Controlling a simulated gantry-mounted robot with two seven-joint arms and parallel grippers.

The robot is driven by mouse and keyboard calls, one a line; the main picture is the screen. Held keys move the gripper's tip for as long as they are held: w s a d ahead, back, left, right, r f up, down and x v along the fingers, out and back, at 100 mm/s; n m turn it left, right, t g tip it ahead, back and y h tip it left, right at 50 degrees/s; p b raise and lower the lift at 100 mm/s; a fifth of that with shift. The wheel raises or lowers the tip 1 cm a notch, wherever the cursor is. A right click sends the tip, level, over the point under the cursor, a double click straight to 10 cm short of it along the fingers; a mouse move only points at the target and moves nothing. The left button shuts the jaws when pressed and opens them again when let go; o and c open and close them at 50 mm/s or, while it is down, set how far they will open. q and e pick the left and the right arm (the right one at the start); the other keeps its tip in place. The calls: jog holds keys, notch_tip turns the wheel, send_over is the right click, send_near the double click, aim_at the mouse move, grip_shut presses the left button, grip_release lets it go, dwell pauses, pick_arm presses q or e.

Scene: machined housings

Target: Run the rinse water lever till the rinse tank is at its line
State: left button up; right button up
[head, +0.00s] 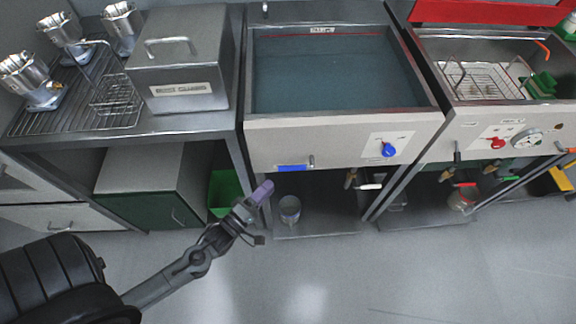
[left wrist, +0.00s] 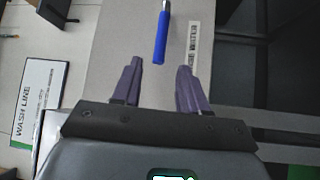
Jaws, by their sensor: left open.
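The rinse tank (head: 345,119) is the middle basin, holding blue-grey water (head: 330,75). Where the water stands against a line is hard to tell. The rinse water lever has a blue handle (head: 293,168) on the tank's front panel; it also shows in the left wrist view (left wrist: 161,38), beside a label (left wrist: 193,52). My left gripper (head: 265,188), with purple fingers, is below and left of the lever in the head view. In the left wrist view the open fingers (left wrist: 159,68) are on either side of the line of the handle, whose end is near the fingertips. The right gripper is out of view.
A blue knob (head: 388,150) sits on the same panel, right of the lever. A steel box (head: 180,60) and a draining rack (head: 75,120) stand left. Another basin with a wire basket (head: 485,80) is right. A can (head: 289,209) stands beneath the tank. The front floor is clear.

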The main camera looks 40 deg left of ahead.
aim_at(286, 167)
pick_arm(q)
jog(key=w, duration=0.3)
jog(key=w+b, duration=0.1)
jog(key=w, duration=0.2)
jog(key=w+r, duration=0.1)
jog(key=w, duration=0.2)
jog(key=shift+r+b, duration=0.1)
jog(key=shift+b, duration=0.3)
grip_shut()
